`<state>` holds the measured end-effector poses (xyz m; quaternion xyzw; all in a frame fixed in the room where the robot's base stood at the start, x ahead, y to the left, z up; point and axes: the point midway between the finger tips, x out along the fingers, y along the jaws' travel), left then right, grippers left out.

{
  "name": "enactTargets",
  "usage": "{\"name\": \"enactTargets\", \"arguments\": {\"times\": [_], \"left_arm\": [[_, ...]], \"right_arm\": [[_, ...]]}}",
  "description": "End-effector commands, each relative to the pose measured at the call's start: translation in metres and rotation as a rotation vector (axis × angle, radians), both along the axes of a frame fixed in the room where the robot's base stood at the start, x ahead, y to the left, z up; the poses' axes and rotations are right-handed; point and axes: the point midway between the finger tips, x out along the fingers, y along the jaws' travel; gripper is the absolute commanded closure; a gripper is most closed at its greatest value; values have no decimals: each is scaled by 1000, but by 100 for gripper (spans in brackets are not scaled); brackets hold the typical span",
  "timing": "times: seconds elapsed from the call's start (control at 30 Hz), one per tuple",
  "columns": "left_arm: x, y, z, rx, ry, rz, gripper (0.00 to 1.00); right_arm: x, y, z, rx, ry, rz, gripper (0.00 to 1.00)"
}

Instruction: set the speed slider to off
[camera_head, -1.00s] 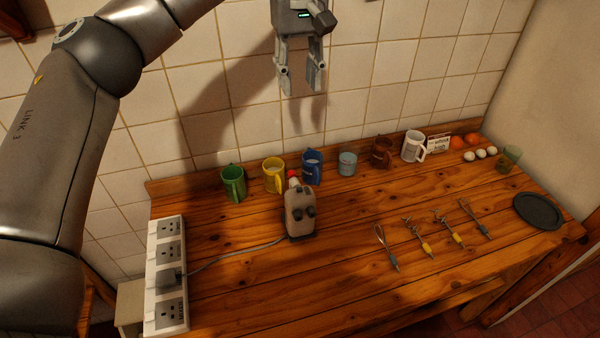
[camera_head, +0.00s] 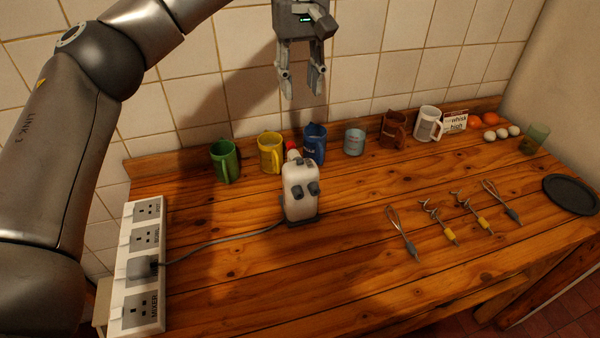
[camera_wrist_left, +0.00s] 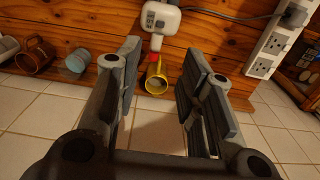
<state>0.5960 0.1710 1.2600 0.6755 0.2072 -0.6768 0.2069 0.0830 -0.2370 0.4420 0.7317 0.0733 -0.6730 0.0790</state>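A white hand mixer (camera_head: 300,190) stands upright on the wooden counter, with dark knobs on its front and a red part at its top. It also shows in the left wrist view (camera_wrist_left: 160,17), at the top centre. Which knob or part is the speed slider, and its setting, I cannot tell. My left gripper (camera_head: 302,92) hangs above and behind the mixer, in front of the tiled wall. Its fingers (camera_wrist_left: 160,90) are apart with nothing between them. My right gripper is not in view.
A power strip (camera_head: 139,265) at the left feeds the mixer's grey cable. Several mugs, including a green one (camera_head: 225,161) and a yellow one (camera_head: 271,153), line the back. Whisks and beaters (camera_head: 440,222) and a dark plate (camera_head: 571,194) lie at the right. The front counter is clear.

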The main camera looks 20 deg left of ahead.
Motion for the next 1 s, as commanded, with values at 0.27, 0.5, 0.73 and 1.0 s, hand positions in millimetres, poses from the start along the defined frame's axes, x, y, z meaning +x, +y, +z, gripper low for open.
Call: {"name": "enactTargets", "arguments": {"times": [0.27,0.5,0.73,1.0], "left_arm": [[0,0,-62,0,-1,0,64],[0,0,-72,0,0,0,64],[-1,1,-106,2,3,-1,64],[-1,0,-154,1,2,-1,64]], "right_arm": [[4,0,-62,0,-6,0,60],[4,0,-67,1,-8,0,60],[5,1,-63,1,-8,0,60],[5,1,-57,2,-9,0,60]]}}
